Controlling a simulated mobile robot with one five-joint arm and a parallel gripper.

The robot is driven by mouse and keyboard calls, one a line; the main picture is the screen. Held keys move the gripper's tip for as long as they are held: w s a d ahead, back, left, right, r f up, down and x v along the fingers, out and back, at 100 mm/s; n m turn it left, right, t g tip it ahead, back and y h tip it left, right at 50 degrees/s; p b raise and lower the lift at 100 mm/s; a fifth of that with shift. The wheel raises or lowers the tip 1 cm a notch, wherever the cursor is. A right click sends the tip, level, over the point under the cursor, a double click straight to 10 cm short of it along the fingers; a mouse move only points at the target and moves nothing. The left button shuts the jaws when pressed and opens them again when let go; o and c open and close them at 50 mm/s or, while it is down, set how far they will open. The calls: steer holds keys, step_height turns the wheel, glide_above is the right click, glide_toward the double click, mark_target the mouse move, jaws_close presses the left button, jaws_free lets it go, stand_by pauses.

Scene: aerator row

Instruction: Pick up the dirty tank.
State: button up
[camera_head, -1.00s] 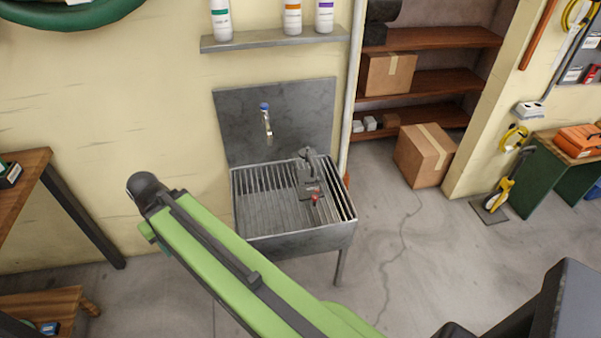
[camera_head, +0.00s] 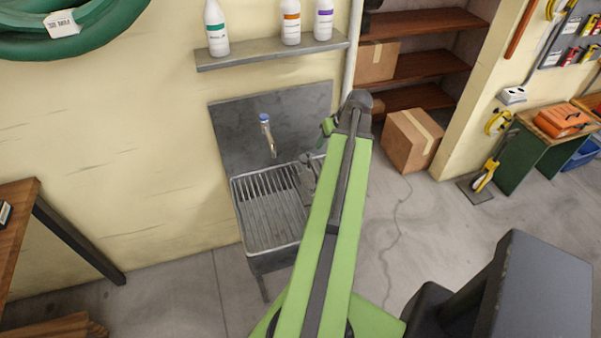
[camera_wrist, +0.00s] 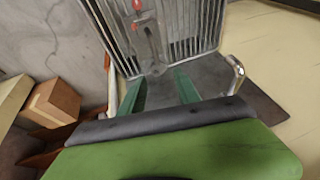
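In the sink (camera_head: 262,238) lies a dark grey fitting (camera_head: 306,178), partly hidden by my arm in the head view. In the wrist view it is a grey, elongated part (camera_wrist: 152,45) on the slatted rack, with a red piece at the top edge. I cannot tell for sure that it is the dirty tank; nothing else in view looks like one. My gripper (camera_wrist: 163,75) shows two green fingers spread apart with nothing between them. They point toward the near end of the grey part, apart from it.
A tap (camera_head: 268,136) sticks out from the grey backsplash above the sink. A shelf (camera_head: 270,52) with several bottles hangs over it. A cardboard box (camera_head: 412,140) stands on the floor at right. A wooden table (camera_head: 18,225) is at left.

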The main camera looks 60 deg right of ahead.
steer(key=s+d, duration=0.1)
steer(key=b, duration=1.1)
glide_above(313, 165)
steer(key=s, duration=0.2)
step_height(313, 165, down, 11)
steer(key=b+x, duration=0.5)
steer(key=shift+d+f, duration=0.1)
steer(key=shift+f, duration=0.1)
steer(key=shift+r, duration=0.2)
steer(key=shift+f, duration=0.3)
jaws_close()
